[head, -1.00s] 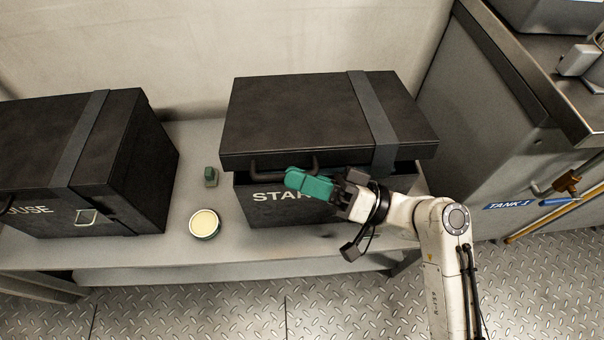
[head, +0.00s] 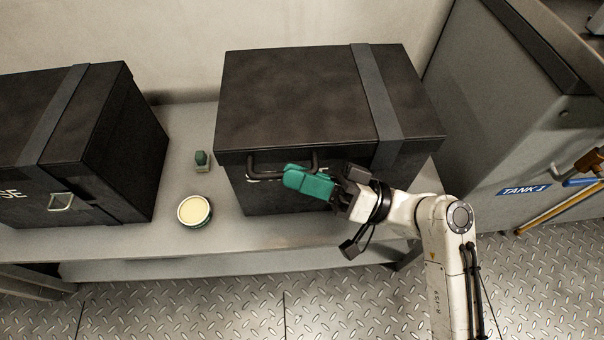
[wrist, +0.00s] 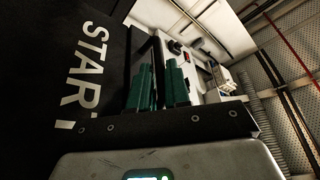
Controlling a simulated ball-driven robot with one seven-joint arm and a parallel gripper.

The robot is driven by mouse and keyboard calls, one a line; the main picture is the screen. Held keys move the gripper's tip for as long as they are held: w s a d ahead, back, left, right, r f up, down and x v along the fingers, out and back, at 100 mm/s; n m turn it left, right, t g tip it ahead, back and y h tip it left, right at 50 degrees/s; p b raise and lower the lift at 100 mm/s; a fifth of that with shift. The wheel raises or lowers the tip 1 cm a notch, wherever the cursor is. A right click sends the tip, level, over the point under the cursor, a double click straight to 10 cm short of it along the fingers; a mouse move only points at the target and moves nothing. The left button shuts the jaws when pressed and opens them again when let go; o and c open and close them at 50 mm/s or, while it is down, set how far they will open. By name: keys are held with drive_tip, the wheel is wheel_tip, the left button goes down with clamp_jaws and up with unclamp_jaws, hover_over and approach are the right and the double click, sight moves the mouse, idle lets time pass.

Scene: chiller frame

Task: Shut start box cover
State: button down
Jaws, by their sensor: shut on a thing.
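The start box (head: 290,200) is black and stands on the grey bench. Its black cover (head: 290,100) lies over the top, roughly level, with no clear gap along the visible front edge. A dark handle (head: 265,154) on the cover's front hangs over the white START lettering. My gripper (head: 303,180), with green fingers, is at the right end of this handle and shut on it. The wrist view shows the green fingers (wrist: 158,88) beside the box front (wrist: 45,60) with START on it.
A second black box (head: 80,150) stands at the left. A grey tank (head: 500,130) labelled TANK 1 is at the right. The bench front is clear.

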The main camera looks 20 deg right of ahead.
drive_tip(key=shift+f, duration=0.5)
drive_tip(key=c, duration=1.4)
unclamp_jaws()
drive_tip(key=shift+o, duration=1.2)
drive_tip(key=shift+r, duration=0.1)
drive_tip(key=shift+d, duration=0.15)
drive_tip(key=p+v, duration=0.1)
drive_tip(key=v, duration=0.9)
drive_tip(key=shift+s+d+p, duration=0.2)
drive_tip(key=shift+p, duration=0.2)
